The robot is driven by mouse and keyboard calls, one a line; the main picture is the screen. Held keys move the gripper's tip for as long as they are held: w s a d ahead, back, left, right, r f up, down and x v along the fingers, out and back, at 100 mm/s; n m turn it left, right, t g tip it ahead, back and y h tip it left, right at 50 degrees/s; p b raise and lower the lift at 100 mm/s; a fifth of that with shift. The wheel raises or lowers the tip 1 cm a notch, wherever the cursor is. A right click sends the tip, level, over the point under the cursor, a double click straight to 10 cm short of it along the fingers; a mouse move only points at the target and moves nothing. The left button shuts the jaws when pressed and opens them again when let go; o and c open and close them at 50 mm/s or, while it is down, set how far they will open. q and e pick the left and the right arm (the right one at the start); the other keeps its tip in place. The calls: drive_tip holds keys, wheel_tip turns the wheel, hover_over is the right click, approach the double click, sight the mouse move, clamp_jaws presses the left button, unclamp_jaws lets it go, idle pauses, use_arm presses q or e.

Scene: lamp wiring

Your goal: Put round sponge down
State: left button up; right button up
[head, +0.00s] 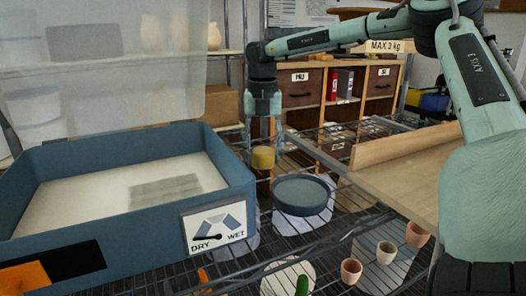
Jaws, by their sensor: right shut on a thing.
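The round sponge (263,158) is a small yellow cylinder in the middle of the head view. My right gripper (263,146) points down and is shut on the sponge. It holds the sponge upright, seemingly above the wire rack, between the blue tray and a round blue-grey dish (301,193). The dish is to the right of and a little nearer than the sponge. I cannot tell the exact gap below the sponge. My left gripper does not show.
A large blue tray (110,258) with a pale bed and a DRY/WET dial (214,228) stands at left. A wooden board (410,170) with a raised edge lies at right. Several small clay pots (351,271) stand at front right. Drawers (301,88) stand behind.

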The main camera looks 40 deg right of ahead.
drive_tip(key=shift+f, duration=0.2)
drive_tip(key=o, duration=0.7)
drive_tip(key=shift+c, duration=0.2)
drive_tip(key=o, duration=0.3)
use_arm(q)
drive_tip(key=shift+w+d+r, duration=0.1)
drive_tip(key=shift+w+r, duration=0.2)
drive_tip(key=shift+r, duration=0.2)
use_arm(e)
drive_tip(key=shift+o, duration=0.2)
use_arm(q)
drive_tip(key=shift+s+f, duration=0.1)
